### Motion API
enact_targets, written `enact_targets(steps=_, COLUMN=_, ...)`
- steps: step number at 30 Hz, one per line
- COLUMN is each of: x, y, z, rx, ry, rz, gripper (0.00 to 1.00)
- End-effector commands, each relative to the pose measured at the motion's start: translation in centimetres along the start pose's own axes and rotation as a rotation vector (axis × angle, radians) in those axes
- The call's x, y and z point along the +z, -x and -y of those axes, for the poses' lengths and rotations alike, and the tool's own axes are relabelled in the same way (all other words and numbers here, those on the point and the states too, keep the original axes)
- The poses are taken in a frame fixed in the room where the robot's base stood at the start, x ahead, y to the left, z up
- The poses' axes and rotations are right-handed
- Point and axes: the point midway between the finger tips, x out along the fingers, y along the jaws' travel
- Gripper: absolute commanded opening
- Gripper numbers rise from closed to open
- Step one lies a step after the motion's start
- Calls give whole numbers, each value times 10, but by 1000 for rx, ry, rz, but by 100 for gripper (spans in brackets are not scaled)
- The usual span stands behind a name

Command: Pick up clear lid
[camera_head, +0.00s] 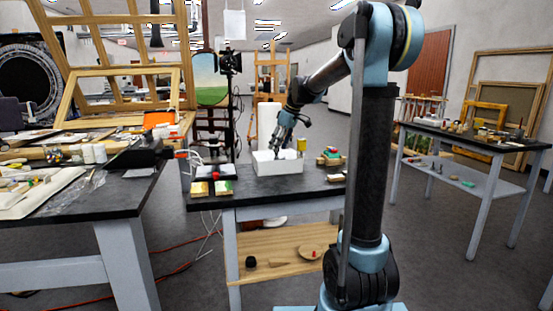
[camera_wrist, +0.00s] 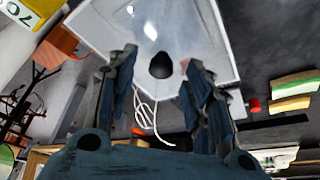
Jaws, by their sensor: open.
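A white open-topped box (camera_head: 278,165) stands on the middle black table. My gripper (camera_head: 281,148) points down into its opening from above. In the wrist view my gripper (camera_wrist: 160,72) has its two fingers apart, with the inside of the white box (camera_wrist: 98,25) beyond them. A small dark rounded piece (camera_wrist: 160,66) shows between the fingertips, with a gap on both sides. Bright glints (camera_wrist: 150,30) near it may be the clear lid; its outline does not show clearly, and I cannot tell whether the dark piece belongs to it.
A stack of coloured blocks (camera_head: 330,157) stands right of the box. Two small boxes, one yellowish (camera_head: 199,189) and one green and white (camera_head: 223,187), lie at the front left. White cables (camera_head: 203,171) lie at the left. A cluttered table (camera_head: 110,205) stands further left.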

Motion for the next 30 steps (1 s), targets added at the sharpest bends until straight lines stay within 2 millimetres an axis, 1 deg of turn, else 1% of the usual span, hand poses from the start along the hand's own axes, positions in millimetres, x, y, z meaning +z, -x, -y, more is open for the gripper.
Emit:
enact_targets(steps=1, x=0, y=-6, z=0, rx=0, ry=0, rz=0, gripper=46)
enact_targets(steps=4, x=0, y=-13, z=0, rx=0, ry=-1, rz=0, gripper=46)
enact_targets(steps=12, x=0, y=-15, z=0, rx=0, ry=-1, rz=0, gripper=46)
enact_targets(steps=14, x=0, y=-15, z=0, rx=0, ry=-1, rz=0, gripper=33)
enact_targets(steps=15, x=0, y=-15, z=0, rx=0, ry=-1, rz=0, gripper=24)
enact_targets(steps=17, x=0, y=-15, z=0, rx=0, ry=-1, rz=0, gripper=10)
enact_targets(steps=18, x=0, y=-15, z=0, rx=0, ry=-1, rz=0, gripper=1)
enact_targets(steps=27, x=0, y=-14, z=0, rx=1, ry=0, rz=0, gripper=0)
enact_targets(steps=30, x=-1, y=-11, z=0, rx=1, ry=0, rz=0, gripper=0)
